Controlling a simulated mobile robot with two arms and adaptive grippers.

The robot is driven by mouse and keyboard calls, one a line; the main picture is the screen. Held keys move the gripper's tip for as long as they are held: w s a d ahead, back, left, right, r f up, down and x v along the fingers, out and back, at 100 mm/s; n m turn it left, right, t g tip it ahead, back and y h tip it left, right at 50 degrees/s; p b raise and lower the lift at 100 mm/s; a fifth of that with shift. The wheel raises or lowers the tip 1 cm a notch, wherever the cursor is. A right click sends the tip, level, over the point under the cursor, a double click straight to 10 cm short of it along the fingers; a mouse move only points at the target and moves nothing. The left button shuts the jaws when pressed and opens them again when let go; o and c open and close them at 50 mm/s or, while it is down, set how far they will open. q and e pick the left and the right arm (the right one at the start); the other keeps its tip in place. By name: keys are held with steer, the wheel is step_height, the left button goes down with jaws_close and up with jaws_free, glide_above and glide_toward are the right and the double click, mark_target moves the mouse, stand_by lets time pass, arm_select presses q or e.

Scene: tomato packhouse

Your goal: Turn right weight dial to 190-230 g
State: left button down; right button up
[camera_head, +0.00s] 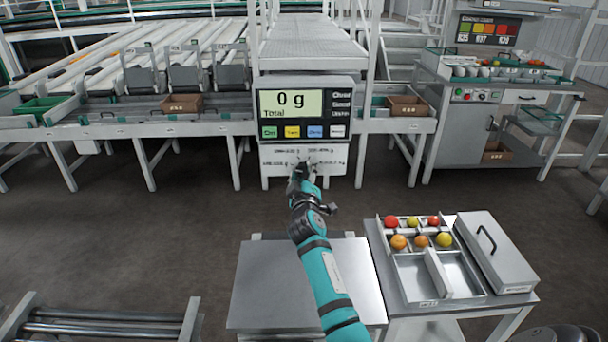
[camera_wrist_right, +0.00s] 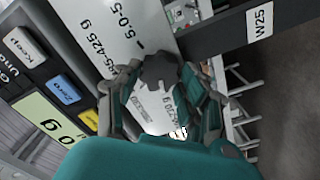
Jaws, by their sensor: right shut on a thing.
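The weight dial (camera_wrist_right: 158,70) is a dark, scalloped knob on a white panel (camera_head: 272,158) below the scale display. My right gripper (camera_head: 303,168) reaches up to this panel; in the right wrist view its fingers (camera_wrist_right: 160,85) close around the dial from both sides. Printed ranges surround the dial, one ending in "230 g" and another in "425 g", partly cut off or covered. The gripper hides most of the dial in the head view. Which range the dial points to cannot be made out.
The display (camera_head: 292,103) above reads 0 g, with coloured buttons under it. A bare metal table (camera_head: 305,285) lies below my right arm. To its right a cart carries a tray (camera_head: 434,300) with several tomatoes and a lidded grey box (camera_head: 497,252). Conveyors stand behind.

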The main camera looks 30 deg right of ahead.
stand_by(0.4)
steer(key=o, duration=1.2)
steer(key=v, duration=1.2)
